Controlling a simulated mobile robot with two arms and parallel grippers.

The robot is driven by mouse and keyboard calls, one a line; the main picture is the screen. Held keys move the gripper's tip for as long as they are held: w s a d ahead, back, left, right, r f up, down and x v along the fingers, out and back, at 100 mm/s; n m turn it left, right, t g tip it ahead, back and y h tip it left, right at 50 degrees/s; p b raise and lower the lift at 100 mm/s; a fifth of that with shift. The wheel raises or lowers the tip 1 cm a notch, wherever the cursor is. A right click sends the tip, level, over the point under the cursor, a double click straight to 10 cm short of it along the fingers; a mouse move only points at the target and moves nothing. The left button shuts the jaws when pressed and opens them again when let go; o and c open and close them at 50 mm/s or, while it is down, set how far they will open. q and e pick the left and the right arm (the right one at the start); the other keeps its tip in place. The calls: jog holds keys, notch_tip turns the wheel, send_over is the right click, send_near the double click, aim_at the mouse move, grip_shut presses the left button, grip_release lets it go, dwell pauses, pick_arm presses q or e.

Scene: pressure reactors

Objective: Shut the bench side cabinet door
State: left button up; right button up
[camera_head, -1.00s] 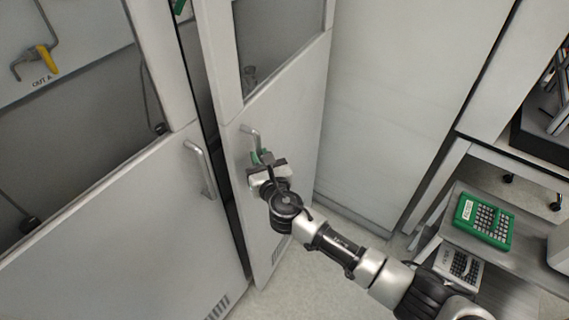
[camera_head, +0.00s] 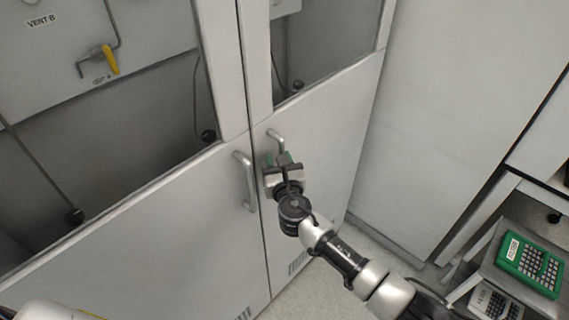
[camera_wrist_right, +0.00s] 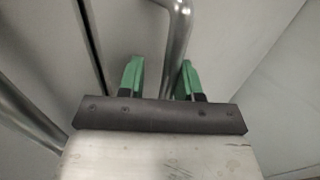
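The right cabinet door (camera_head: 325,145) is white with a window on top. It stands almost flush with the left door (camera_head: 150,235), with a thin dark seam between them. Its metal handle (camera_head: 276,137) also shows in the right wrist view (camera_wrist_right: 181,28). My right gripper (camera_head: 283,159) is at the lower part of this handle. In the right wrist view its green fingers (camera_wrist_right: 161,65) are apart, one on each side of the bar, with a visible gap on the left. My left gripper is out of view.
The left door's handle (camera_head: 245,182) is close beside my right gripper. At the right, a low shelf holds a green rack (camera_head: 530,264) and a grey-white rack (camera_head: 494,302). A plain white panel (camera_head: 440,110) stands right of the door.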

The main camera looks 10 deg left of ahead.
jog(key=shift+o, duration=0.9)
jog(key=shift+a, duration=0.4)
jog(key=shift+s, duration=0.1)
jog(key=shift+f, duration=0.1)
jog(key=shift+s+d+f, duration=0.1)
jog(key=shift+s+d, duration=0.05)
jog(key=shift+s, duration=0.05)
jog(key=v, duration=1)
jog(key=shift+d+r, duration=0.2)
jog(key=shift+r, duration=0.05)
jog(key=shift+f, duration=0.1)
